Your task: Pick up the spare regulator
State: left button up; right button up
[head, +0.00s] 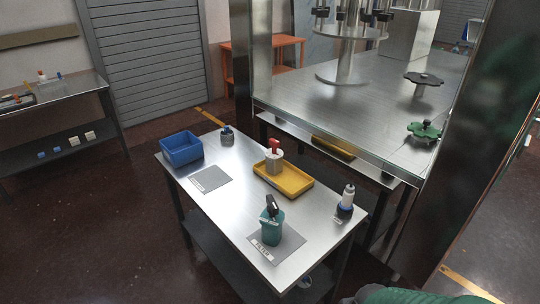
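No label that I can read names the spare regulator, so I cannot tell for certain which part it is. On the steel table (213,207), a pale block with a red top (273,157) stands upright in a yellow tray (290,187). A small grey part with a blue top (227,136) stands behind, right of the blue bin. A white and dark bottle-like part (347,196) stands near the right edge. A teal container (271,231) with a black part (272,205) at its top stands on the front grey mat. Neither of my grippers shows.
A blue bin (182,152) stands at the table's back left. An empty labelled grey mat (209,179) lies before it. A large steel machine (370,92) with dark posts stands close behind the table. A side bench (62,97) is at far left. The left floor is clear.

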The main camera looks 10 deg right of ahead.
aim_at(274, 163)
jog(key=i+j+u, duration=0.4)
jog(key=i+u, duration=0.2)
jog(key=i, duration=0.15)
jog(key=i+u, duration=0.3)
jog(key=i+j+z, duration=0.1)
jog(key=i+z, duration=0.15)
jog(key=i, duration=0.2)
jog(key=i+j+z, duration=0.25)
jog(key=i, duration=0.15)
jog(key=i+j+z, duration=0.2)
jog(key=i, duration=0.2)
jog(key=i+j+z, duration=0.2)
jog(key=z, duration=0.15)
jog(key=i+j+z, duration=0.5)
jog(key=z, duration=0.2)
